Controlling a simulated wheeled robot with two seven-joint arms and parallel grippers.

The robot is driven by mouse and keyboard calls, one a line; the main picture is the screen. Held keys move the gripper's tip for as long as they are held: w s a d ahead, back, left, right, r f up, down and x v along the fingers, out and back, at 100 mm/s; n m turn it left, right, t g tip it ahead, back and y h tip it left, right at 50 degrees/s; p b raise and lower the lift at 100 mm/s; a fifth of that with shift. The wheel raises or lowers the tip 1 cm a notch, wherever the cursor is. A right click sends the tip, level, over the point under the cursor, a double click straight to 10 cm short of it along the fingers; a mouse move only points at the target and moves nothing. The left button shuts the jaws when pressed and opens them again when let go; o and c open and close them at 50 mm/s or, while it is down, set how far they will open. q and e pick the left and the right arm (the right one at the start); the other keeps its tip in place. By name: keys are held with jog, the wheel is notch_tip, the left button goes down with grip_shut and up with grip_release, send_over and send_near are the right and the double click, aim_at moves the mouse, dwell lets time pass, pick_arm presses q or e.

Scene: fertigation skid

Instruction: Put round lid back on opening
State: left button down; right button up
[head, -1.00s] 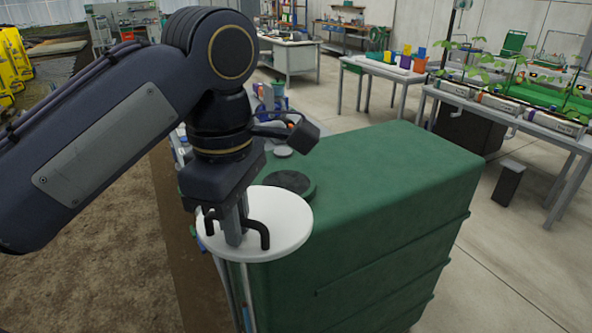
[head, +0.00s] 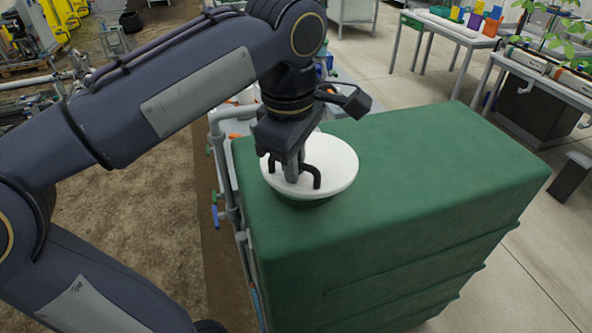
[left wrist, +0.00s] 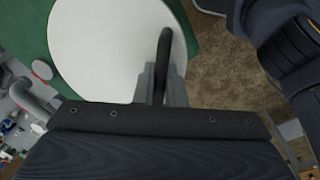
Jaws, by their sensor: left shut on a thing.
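The round white lid (head: 335,163) with a dark handle (head: 312,172) is over the green tank (head: 420,165), near its left end. My left gripper (head: 292,180) points down and is shut on the lid's handle. In the left wrist view the lid (left wrist: 115,45) shows as a white disc, with the handle (left wrist: 164,60) between the fingers. The opening is hidden under the lid; a dark green raised rim (head: 308,201) shows just below the lid's near edge. I cannot tell whether the lid touches it. My right gripper is not in view.
Grey pipes with a blue valve handle (head: 217,216) run along the tank's left side. The tank top right of the lid is clear. A table with coloured bins (head: 455,24) and a bench with plants (head: 555,62) stand behind at right.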

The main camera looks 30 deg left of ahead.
aim_at(310, 152)
pick_arm(q)
jog(key=w+a+f, duration=0.2)
jog(key=w, duration=0.1)
jog(key=shift+w+a, duration=0.25)
jog(key=shift+a, duration=0.05)
jog(key=w+f, duration=0.1)
jog(key=w+a+f, duration=0.1)
jog(key=f, duration=0.1)
jog(key=w+a+f, duration=0.1)
jog(key=f, duration=0.1)
jog(key=shift+w+a+p, duration=0.1)
jog(key=shift+p, duration=0.25)
jog(key=f, duration=0.3)
jog(key=shift+w+a+f, duration=0.1)
jog(key=shift+w+f, duration=0.1)
jog(key=shift+f, duration=0.1)
jog(key=c, duration=1.5)
grip_release()
jog(key=shift+r, duration=0.15)
jog(key=r, duration=0.7)
jog(key=s+r, duration=0.1)
jog(key=r, duration=0.3)
jog(key=shift+s+r+p, duration=0.1)
jog(key=shift+r+p, duration=0.2)
jog(key=shift+r, duration=0.05)
